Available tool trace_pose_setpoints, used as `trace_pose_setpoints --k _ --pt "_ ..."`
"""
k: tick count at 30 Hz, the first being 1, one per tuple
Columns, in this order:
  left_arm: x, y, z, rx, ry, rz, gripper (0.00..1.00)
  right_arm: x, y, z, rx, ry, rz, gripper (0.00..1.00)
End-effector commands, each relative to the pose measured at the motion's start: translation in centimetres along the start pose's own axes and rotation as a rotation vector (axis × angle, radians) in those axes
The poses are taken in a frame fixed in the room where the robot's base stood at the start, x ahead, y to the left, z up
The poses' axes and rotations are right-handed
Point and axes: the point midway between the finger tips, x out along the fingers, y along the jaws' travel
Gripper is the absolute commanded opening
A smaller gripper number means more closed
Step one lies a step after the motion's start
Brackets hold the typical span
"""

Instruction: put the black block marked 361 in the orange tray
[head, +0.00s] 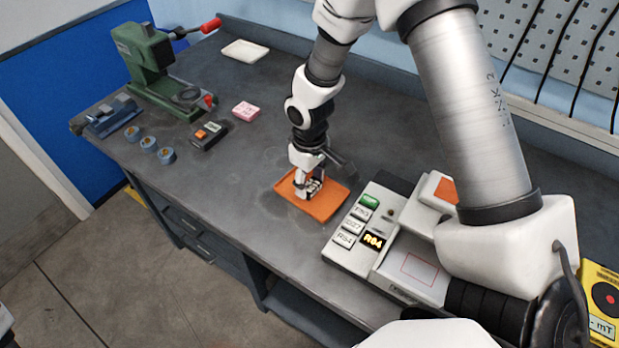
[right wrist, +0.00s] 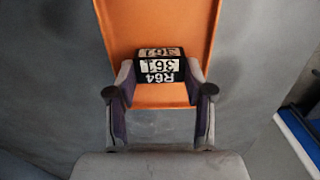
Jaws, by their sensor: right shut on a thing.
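The black block (right wrist: 160,69) has white labels reading 361 and R64 in the right wrist view. My right gripper (right wrist: 160,90) is shut on it, with one finger on each side. The orange tray (right wrist: 185,20) lies behind and under the block in that view. In the head view my right gripper (head: 308,190) is over the orange tray (head: 325,207), pointing down. The block is mostly hidden by the fingers there. I cannot tell whether the block touches the tray floor. My left gripper is not in view.
A white device (head: 350,240) with labelled buttons and a lit R64 display stands right of the tray. A green press (head: 150,62), blue rings (head: 148,143), a small black box with an orange button (head: 208,133), a pink block (head: 245,111) and a white tray (head: 245,51) lie to the left.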

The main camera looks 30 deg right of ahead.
Motion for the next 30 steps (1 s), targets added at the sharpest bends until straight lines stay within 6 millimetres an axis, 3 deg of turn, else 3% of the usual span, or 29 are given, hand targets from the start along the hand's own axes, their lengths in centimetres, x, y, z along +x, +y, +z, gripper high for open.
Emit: trace_pose_setpoints --k 8,9,11,23,26,30 --pt "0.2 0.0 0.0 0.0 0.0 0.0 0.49 0.3 0.0 0.0 0.0 0.001 0.001 0.04" --pt "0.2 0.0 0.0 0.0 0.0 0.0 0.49 0.3 0.0 0.0 0.0 0.0 0.001 0.59" --pt "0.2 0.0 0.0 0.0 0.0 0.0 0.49 0.3 0.0 0.0 0.0 0.001 0.001 0.77" --pt "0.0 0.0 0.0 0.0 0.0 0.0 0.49 -0.5 0.0 -0.1 0.001 0.003 0.001 0.77" --pt "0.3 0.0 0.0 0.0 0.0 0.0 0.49 -2.0 0.1 -0.2 0.001 0.006 0.002 0.77" --pt "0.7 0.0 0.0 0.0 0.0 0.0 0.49 -5.6 0.1 -0.2 0.001 0.008 0.003 0.77"
